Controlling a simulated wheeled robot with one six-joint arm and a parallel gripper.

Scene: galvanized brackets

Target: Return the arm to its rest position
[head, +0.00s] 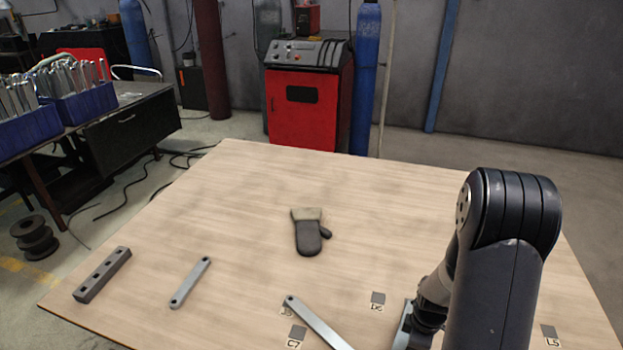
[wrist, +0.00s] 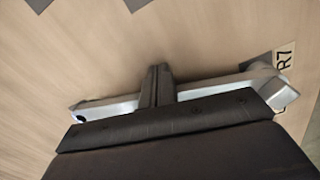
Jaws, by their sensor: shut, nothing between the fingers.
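My arm reaches down over the right side of the wooden table (head: 215,220), with its elbow bent high. In the wrist view, my gripper (wrist: 158,82) has its two fingers together, shut and empty. A galvanized bracket (wrist: 215,90) lies across that view behind the fingers, partly hidden by my gripper's dark body. In the head view my forearm hides the fingertips. A sliver of a grey bracket (head: 402,327) shows beside my wrist there.
A flat bracket (head: 318,323), another bar (head: 190,282) and a drilled block (head: 103,275) lie on the table. A dark glove (head: 307,232) lies mid-table. Labelled tags (head: 377,299) dot the front right. The far part of the table is clear.

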